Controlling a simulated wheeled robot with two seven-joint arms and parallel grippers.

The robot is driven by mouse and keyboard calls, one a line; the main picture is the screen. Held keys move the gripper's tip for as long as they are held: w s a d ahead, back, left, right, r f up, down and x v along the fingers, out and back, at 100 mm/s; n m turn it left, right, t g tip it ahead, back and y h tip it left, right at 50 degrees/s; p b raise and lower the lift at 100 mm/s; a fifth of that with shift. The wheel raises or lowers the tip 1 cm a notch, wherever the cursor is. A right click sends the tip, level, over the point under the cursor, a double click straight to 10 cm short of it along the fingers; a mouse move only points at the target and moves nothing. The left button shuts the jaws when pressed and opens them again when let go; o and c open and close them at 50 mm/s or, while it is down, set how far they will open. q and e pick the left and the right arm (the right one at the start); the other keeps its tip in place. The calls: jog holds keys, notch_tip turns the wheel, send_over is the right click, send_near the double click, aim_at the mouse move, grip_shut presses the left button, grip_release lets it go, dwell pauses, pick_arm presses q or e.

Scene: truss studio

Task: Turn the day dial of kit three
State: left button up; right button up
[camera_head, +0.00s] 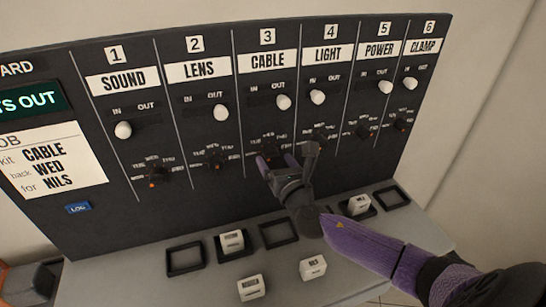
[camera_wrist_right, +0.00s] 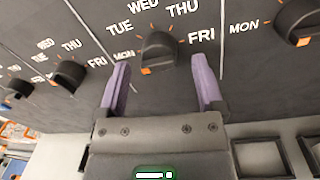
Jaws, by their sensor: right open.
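The day dial (camera_head: 268,147) of kit three, CABLE, is a dark knob low in its column, partly hidden by my right gripper in the head view. In the right wrist view the dial (camera_wrist_right: 160,50) shows clearly, ringed by MON, TUE, WED, THU and FRI. Its orange mark sits at the lower left, toward MON. My right gripper (camera_head: 276,159) is open. In the wrist view its purple fingers (camera_wrist_right: 163,92) stand either side of the dial's lower area, with nothing between them; contact cannot be told. My left gripper is not in view.
Neighbouring dials of LENS (camera_head: 217,160) and LIGHT (camera_head: 320,136) flank it. White slide knobs, such as the CABLE one (camera_head: 283,102) at OUT, sit above. Several labelled blocks (camera_head: 313,267) and square frames (camera_head: 185,259) occupy the grey ledge below. A job card (camera_head: 52,165) reads CABLE, WED, NILS.

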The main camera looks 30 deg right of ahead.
jog(key=shift+w+d, duration=0.15)
jog(key=shift+w, duration=0.55)
grip_shut()
